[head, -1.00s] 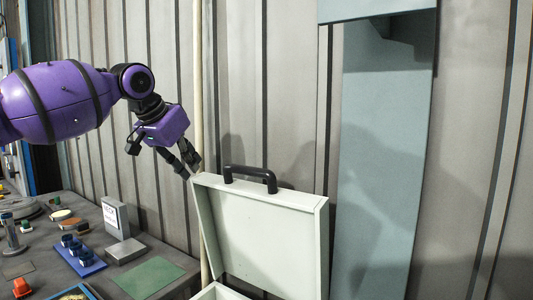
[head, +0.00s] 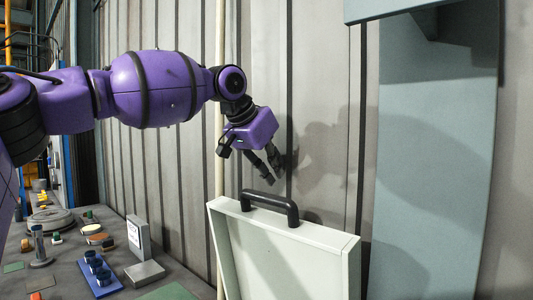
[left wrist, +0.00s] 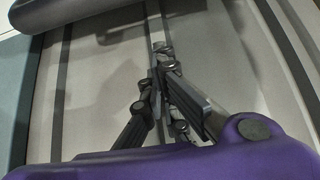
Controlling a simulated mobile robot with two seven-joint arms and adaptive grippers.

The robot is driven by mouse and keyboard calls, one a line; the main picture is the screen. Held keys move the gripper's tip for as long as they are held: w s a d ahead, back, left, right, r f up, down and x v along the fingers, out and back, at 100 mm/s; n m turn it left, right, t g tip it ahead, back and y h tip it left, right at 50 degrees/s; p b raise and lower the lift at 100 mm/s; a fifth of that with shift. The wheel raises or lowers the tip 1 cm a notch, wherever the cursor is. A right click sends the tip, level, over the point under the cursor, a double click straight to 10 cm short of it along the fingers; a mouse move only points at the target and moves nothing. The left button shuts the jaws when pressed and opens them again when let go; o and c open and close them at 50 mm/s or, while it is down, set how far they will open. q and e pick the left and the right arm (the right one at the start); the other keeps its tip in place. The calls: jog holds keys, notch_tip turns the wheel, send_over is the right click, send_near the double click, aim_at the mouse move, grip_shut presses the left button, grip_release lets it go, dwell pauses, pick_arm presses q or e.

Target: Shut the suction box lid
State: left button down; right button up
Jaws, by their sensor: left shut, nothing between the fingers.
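The suction box lid (head: 290,262) is pale green-white and stands raised, with its hollow inner side facing me. A black handle (head: 268,203) sits on its top edge. The box body is below the picture and hidden. My left gripper (head: 276,172) is shut and empty, just above the handle and apart from it in the head view, in front of the wall. In the left wrist view the fingers (left wrist: 162,62) are together, and a dark bar, apparently the handle (left wrist: 70,10), shows at the upper left. My right gripper is out of view.
A grey corrugated wall (head: 335,100) stands close behind the lid. A blue-grey panel (head: 435,170) rises at the right. At the left, a dark table holds a blue tray (head: 100,275), a grey block (head: 145,272) and several small items.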

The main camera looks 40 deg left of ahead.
pick_arm(q)
jog(key=s+p, duration=0.1)
jog(key=s, duration=0.1)
jog(key=s+p, duration=0.1)
jog(key=s, duration=0.1)
jog(key=shift+a+r, duration=0.15)
jog(key=shift+a, duration=0.05)
jog(key=shift+s+f, duration=0.1)
jog(key=shift+f, duration=0.4)
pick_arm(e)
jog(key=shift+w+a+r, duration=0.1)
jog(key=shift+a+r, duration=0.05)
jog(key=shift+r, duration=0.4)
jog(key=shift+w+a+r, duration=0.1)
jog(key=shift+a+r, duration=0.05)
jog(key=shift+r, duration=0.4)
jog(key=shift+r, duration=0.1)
